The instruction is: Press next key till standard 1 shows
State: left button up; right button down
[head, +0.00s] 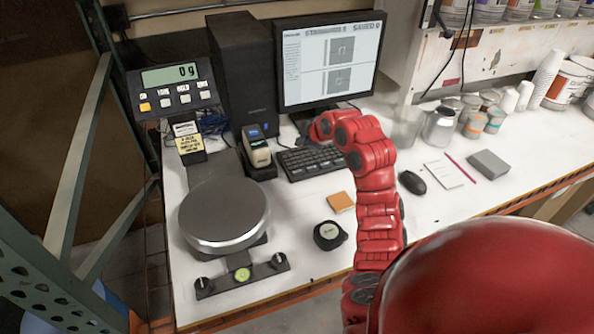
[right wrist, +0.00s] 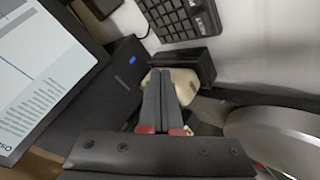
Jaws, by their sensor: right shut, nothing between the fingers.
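The monitor (head: 330,60) stands at the back of the bench. Its screen shows a heading that seems to read STANDARD with a number too small to read surely, and SAVED 0. A handheld measuring device (head: 257,150) with a pale top sits in a dark cradle left of the keyboard (head: 312,161). My right gripper (right wrist: 159,75) is shut and empty; in the right wrist view its fingertips overlap the pale device (right wrist: 187,84). I cannot tell whether they touch it. In the head view my red right arm reaches in front of the monitor. My left gripper is not in view.
A scale with a round steel pan (head: 224,212) and a display reading 0 g stands at the left. A black computer tower (head: 243,72) stands behind the device. A tape measure (head: 329,235), orange pad (head: 341,201) and mouse (head: 412,182) lie on the bench. Cups stand at right.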

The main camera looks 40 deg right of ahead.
jog(key=b, duration=0.2)
send_over(301, 173)
notch_tip(301, 173, down, 8)
jog(key=shift+r, duration=0.25)
jog(key=shift+f+b, duration=0.45)
jog(key=shift+f, duration=0.25)
dwell(1.5)
jog(key=shift+f+b, duration=0.4)
jog(key=shift+b, duration=0.15)
jog(key=shift+a+f+b, duration=0.1)
jog(key=shift+f+b, duration=0.2)
dwell(0.4)
jog(key=shift+r, duration=0.1)
dwell(0.3)
jog(key=shift+r, duration=0.65)
jog(key=shift+r, duration=0.1)
